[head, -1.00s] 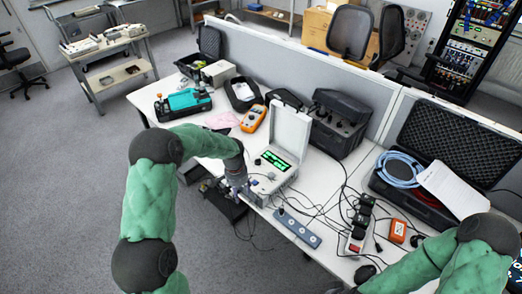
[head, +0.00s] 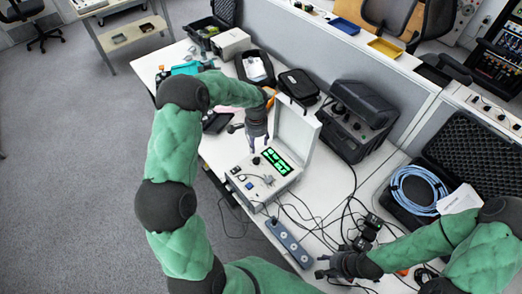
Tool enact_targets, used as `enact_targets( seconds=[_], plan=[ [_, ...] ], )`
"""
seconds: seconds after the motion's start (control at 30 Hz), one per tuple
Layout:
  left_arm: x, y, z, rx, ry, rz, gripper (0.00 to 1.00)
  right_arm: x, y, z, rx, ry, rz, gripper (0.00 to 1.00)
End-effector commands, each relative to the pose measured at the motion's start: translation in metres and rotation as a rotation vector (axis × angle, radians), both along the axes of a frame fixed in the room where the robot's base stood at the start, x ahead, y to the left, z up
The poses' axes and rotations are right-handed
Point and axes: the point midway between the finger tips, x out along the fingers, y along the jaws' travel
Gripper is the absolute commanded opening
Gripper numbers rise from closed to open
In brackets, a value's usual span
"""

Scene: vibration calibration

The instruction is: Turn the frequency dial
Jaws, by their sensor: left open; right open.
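The calibration unit (head: 262,185) is a light box with its lid (head: 297,128) raised, on the white table in the middle of the head view. Its green lit display (head: 278,161) faces up. A small dark knob, likely the frequency dial (head: 256,161), sits at the left of the display. My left gripper (head: 257,147) is open, fingers pointing down, just above the dial; I cannot tell whether it touches. My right gripper (head: 321,267) is open and empty over the table's front part, right of the power strip, away from the unit.
A grey-blue power strip (head: 288,243) and loose black cables lie in front of the unit. A black case (head: 356,118) stands behind it. An open case holds a coiled blue cable (head: 419,191) at right. A low partition (head: 340,50) runs behind the table.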

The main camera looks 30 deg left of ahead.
Motion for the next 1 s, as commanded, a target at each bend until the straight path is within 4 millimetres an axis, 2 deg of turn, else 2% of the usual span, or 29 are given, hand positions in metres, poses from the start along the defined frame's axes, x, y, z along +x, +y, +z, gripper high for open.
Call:
enact_targets(
  seconds=[0.4, 0.53, 0.73, 1.0],
  plan=[
    [-0.001, 0.0, -0.071, -0.001, 0.004, -0.001, 0.55, 0.0, 0.0, -0.008, 0.0, -0.001, 0.0, 0.45],
    [0.0, -0.001, -0.087, -0.001, 0.003, 0.0, 0.55, 0.0, 0.0, -0.009, 0.0, -0.001, 0.0, 0.45],
    [0.0, 0.0, -0.1, 0.0, 0.0, -0.001, 0.55, 0.0, 0.0, -0.011, 0.0, -0.001, 0.0, 0.45],
    [0.0, 0.0, -0.102, 0.0, 0.0, -0.001, 0.55, 0.0, 0.0, -0.011, 0.0, -0.001, 0.0, 0.45]
  ],
)
